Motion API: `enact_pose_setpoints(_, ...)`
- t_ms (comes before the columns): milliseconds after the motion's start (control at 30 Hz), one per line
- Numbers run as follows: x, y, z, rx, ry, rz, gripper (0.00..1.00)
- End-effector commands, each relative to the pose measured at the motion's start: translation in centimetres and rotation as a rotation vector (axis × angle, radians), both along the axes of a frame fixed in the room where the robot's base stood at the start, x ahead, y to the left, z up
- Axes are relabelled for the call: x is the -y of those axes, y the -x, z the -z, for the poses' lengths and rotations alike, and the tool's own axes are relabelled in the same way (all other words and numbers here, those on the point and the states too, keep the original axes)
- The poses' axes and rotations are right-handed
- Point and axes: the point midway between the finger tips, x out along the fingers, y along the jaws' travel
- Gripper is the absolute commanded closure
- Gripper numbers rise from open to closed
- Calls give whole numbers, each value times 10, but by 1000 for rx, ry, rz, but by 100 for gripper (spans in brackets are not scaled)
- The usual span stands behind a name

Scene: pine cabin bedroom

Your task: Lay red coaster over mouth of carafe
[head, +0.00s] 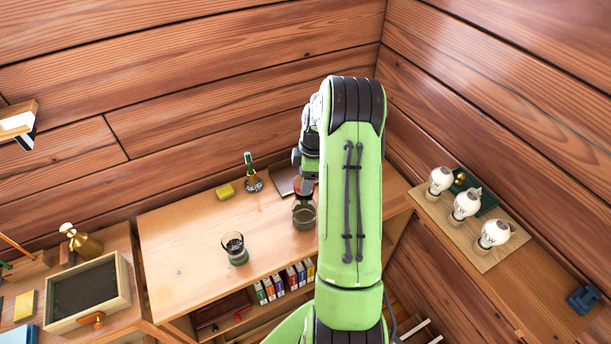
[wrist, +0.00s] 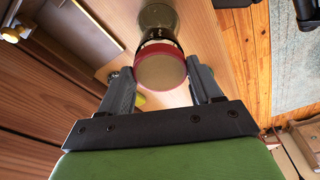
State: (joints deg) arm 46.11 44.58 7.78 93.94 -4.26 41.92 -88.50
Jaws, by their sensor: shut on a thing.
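The red coaster (wrist: 161,70) is between the two fingertips of my gripper (wrist: 163,80) in the wrist view, with its round face toward the camera. My gripper is shut on it. A glass vessel, which looks like the carafe (wrist: 157,14), shows just beyond the coaster, its near part hidden by it. In the head view the carafe (head: 304,217) stands on the wooden desk, directly below my gripper (head: 304,188). A sliver of red shows there at the fingers. I cannot tell whether the coaster touches the carafe's mouth.
A glass with dark contents (head: 234,248) stands to the left on the desk (head: 185,245). A yellow block (head: 225,191) and a small holder (head: 253,184) are behind. A dark flat item (head: 284,180) lies close to my gripper. Bulbs (head: 466,204) stand on the right shelf.

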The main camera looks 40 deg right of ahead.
Motion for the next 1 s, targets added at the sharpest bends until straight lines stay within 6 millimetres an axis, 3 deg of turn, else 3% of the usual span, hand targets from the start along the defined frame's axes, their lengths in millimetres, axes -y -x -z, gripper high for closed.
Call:
enact_pose_setpoints(800, 0, 0, 12, 1, -1, 0, 66)
enact_pose_setpoints(833, 0, 0, 12, 1, -1, 0, 33)
enact_pose_setpoints(1000, 0, 0, 11, 0, 0, 0, 7)
